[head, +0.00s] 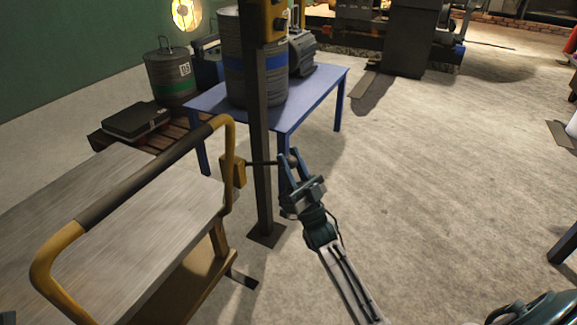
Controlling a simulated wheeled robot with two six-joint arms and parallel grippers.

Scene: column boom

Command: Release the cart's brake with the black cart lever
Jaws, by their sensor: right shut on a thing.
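The cart (160,205) stands at the left with a grey top and a yellow handle rail (60,255) that has a dark grip. A small yellow box (238,171) is fixed near the right end of the rail. The black cart lever (262,163) sticks out from this box to the right, roughly level, and passes by the dark post. My right gripper (289,163) is shut on the lever's knob end, with its fingers around it. The knob is partly hidden by the fingers. My left gripper is not in view.
A dark upright post (263,185) with a floor plate stands between the cart and my right gripper. Behind it is a blue table (315,97) with a ribbed drum (238,75). The floor (430,190) to the right is mostly clear.

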